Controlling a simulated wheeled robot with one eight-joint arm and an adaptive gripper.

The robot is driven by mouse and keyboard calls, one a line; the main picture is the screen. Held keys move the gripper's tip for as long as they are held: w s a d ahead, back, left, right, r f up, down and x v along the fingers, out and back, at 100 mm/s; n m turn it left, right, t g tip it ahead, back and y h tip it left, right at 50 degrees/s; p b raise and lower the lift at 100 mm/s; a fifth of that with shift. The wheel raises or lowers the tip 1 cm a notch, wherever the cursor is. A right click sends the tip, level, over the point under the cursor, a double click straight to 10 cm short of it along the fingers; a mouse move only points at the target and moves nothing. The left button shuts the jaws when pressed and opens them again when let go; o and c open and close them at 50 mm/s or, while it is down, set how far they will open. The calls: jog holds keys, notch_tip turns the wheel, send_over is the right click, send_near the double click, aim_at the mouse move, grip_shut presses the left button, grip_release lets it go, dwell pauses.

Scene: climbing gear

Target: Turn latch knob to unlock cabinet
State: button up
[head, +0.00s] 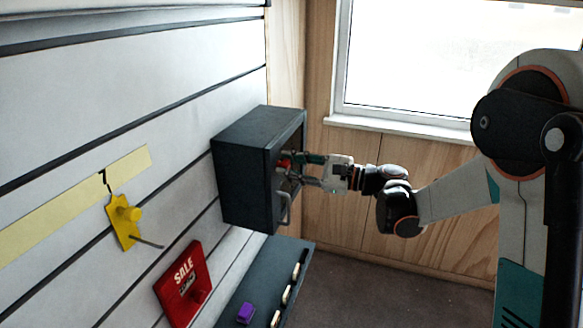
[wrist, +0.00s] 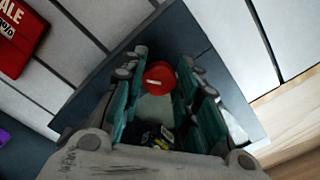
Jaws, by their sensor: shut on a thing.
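The dark grey cabinet (head: 238,170) is fixed to the slatted wall, with a metal bar handle (head: 285,211) on its front. The red latch knob (head: 285,162) sits on the upper part of the cabinet front. In the wrist view, the red knob (wrist: 160,75) with a pale line across it lies between the two green finger pads. My gripper (head: 294,168) is at the cabinet front, shut on the knob. It fills the middle of the wrist view (wrist: 160,88). The fingers partly hide the cabinet front (wrist: 222,85).
A red SALE sign (head: 183,284) and a yellow piece with a peg (head: 125,222) hang on the slatted wall left of the cabinet. Below is a dark shelf (head: 262,272) with a purple item (head: 245,313) and several small pieces. A wood wall and window stand behind.

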jog(key=n, duration=0.5)
jog(key=shift+f+n, duration=0.1)
jog(key=shift+n, duration=0.3)
jog(key=n, duration=0.4)
jog(key=shift+s+f+n+b, duration=0.1)
jog(key=shift+n+b, duration=0.3)
jog(key=o, duration=1)
jog(key=shift+o, duration=0.2)
jog(key=shift+d, duration=0.1)
jog(key=v, duration=1.1)
jog(key=shift+s+d, duration=0.15)
jog(key=shift+d, duration=0.2)
